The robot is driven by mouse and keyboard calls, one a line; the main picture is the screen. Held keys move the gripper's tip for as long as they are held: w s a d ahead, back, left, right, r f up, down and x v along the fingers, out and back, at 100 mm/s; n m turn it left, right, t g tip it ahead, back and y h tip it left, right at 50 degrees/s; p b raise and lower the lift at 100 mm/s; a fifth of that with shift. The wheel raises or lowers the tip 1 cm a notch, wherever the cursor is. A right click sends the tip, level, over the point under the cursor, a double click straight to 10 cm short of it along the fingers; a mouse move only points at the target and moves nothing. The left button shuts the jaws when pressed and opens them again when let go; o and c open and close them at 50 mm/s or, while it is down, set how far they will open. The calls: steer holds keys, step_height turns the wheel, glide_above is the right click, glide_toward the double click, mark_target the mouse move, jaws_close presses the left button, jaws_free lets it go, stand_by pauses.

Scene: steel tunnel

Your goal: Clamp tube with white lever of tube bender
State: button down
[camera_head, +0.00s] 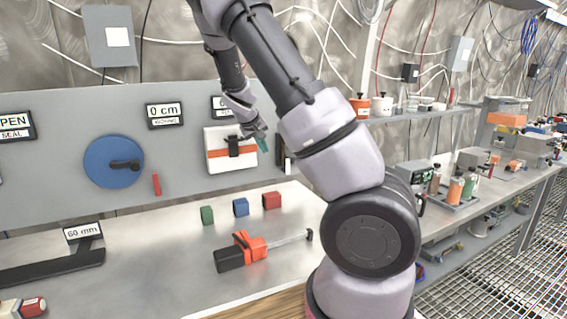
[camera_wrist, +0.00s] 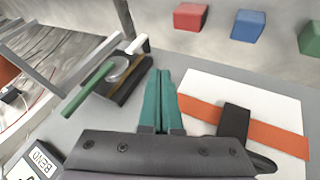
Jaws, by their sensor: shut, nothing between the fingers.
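The tube bender (camera_wrist: 122,78) shows in the wrist view left of my gripper: a dark block with a round grey part, a long green handle (camera_wrist: 88,92) and a short white lever (camera_wrist: 138,45) at its upper end. A thin tan strip lies along the block; I cannot tell whether it is the tube. In the head view the bender is mostly hidden behind my arm. My gripper (camera_wrist: 161,98) has teal fingers pressed together, empty, to the right of the bender and apart from the white lever. In the head view my gripper (camera_head: 262,144) is in front of the grey panel.
A white plate (camera_head: 217,136) with an orange strip and black latch is on the panel beside my gripper. A blue dial (camera_head: 110,161) is farther left. Green (camera_head: 207,214), blue (camera_head: 241,206) and red (camera_head: 271,200) blocks and an orange-black tool (camera_head: 241,252) lie on the bench.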

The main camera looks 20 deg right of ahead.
steer(key=shift+w+f, duration=0.1)
stand_by(0.3)
steer(key=shift+w+d+f, duration=0.65)
steer(key=shift+d+f, duration=0.65)
steer(key=shift+d, duration=0.15)
steer(key=shift+w+d+f, duration=0.7)
steer(key=shift+d+f, duration=0.6)
steer(key=shift+d, duration=0.1)
steer(key=shift+w+d+f, duration=0.65)
steer(key=shift+d+f, duration=0.65)
steer(key=shift+d, duration=0.15)
